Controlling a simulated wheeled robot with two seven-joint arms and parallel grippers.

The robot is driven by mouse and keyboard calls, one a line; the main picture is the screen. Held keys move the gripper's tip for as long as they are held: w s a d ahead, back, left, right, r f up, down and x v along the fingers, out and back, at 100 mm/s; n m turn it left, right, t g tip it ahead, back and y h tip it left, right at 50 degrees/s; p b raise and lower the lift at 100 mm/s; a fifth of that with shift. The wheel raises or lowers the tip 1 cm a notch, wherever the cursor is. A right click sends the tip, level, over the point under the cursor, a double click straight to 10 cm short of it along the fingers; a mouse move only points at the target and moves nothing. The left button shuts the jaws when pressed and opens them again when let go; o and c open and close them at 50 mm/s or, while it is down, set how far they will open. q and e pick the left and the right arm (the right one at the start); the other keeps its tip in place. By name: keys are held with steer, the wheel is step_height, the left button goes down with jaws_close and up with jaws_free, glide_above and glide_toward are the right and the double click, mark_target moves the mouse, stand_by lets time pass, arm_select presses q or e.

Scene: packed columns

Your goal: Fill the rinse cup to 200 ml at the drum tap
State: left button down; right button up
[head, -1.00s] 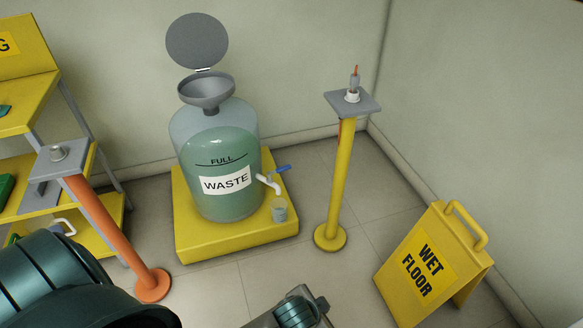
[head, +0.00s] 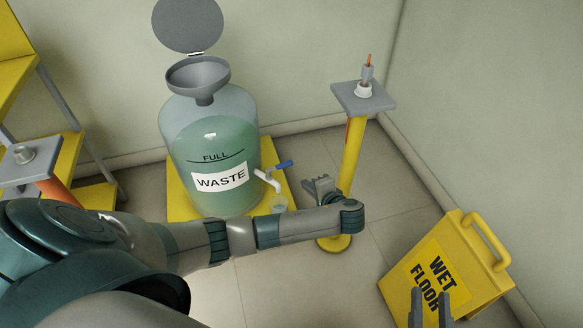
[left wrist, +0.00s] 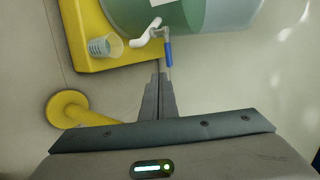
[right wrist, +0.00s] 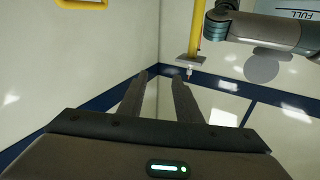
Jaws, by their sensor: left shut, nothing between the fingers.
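The green-filled drum marked WASTE (head: 215,150) has a white tap (head: 266,180) with a blue lever (head: 283,165) pointing right. The clear rinse cup (head: 279,205) sits below the spout, partly hidden by my left arm. In the left wrist view the cup (left wrist: 105,47) shows by the tap; its fill level is unreadable. My left gripper (head: 319,186) is shut and empty. In the left wrist view its tips (left wrist: 158,66) are right beside the blue lever (left wrist: 168,52); I cannot tell whether they touch. My right gripper (head: 430,296) is open and empty, in front of the wet floor sign.
The drum stands on a yellow base (head: 180,205). A yellow post (head: 353,150) with a small grey top plate stands right of the tap. The yellow WET FLOOR sign (head: 480,262) is at lower right. An orange post (head: 58,193) and yellow shelf (head: 68,155) are at left.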

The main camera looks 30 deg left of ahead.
arm_select(q)
steer(key=shift+f, duration=0.15)
